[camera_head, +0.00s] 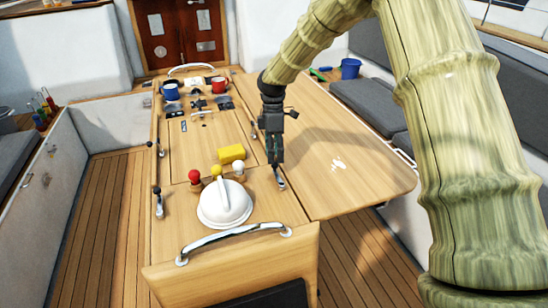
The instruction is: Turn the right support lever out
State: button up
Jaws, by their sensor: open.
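The cockpit table (205,140) has its right leaf (345,150) spread out flat to the right. A small metal support lever (280,178) sits on the right side of the table's centre part, near the seam with that leaf. My gripper (274,162) points down right above this lever, and its fingertips partly cover it. The gripper is open. I cannot tell whether the fingers touch the lever. Two similar dark-knobbed levers, a near one (158,203) and a far one (161,148), stand along the table's left edge.
A white dome (224,204), red, yellow and white knobs, and a yellow block (231,153) stand left of my gripper. A blue mug (170,91) and a red mug (218,85) stand farther back. A metal handrail (232,238) crosses the near end. The right leaf is mostly clear.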

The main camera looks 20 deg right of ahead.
jog(key=shift+s+f+p, duration=0.3)
jog(key=shift+s+f, duration=0.3)
jog(key=shift+f, duration=0.35)
jog(key=shift+w+f, duration=0.15)
jog(key=shift+f, duration=0.3)
jog(key=shift+r, duration=0.1)
jog(key=shift+c, duration=0.3)
grip_shut()
